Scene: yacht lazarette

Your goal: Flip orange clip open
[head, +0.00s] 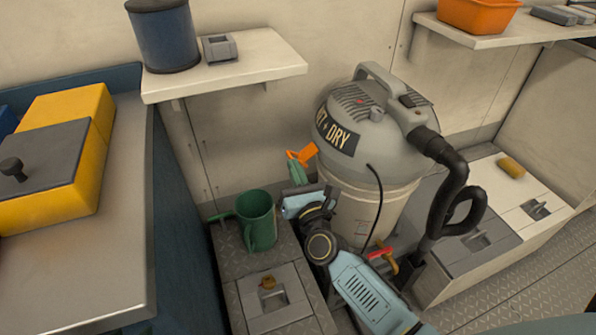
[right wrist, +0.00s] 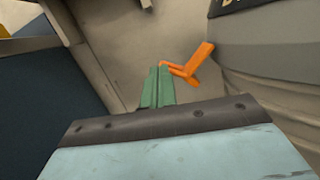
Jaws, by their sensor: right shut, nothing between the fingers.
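The orange clip (head: 303,153) sticks out from the left side of the grey wet-and-dry vacuum (head: 375,140), near where its lid meets the pale drum. In the right wrist view the clip (right wrist: 191,66) shows as a bent lever, its broad arm slanting up and right beside the vacuum wall. My right gripper (head: 297,169) has green fingers, shut and empty, just below and left of the clip. In the right wrist view the fingertips (right wrist: 158,72) reach the clip's lower left end; I cannot tell whether they touch. My left gripper is not in view.
A black hose (head: 462,190) loops at the vacuum's right. A wall shelf (head: 250,66) holds a blue canister (head: 163,36). A yellow box (head: 60,150) sits on the left counter.

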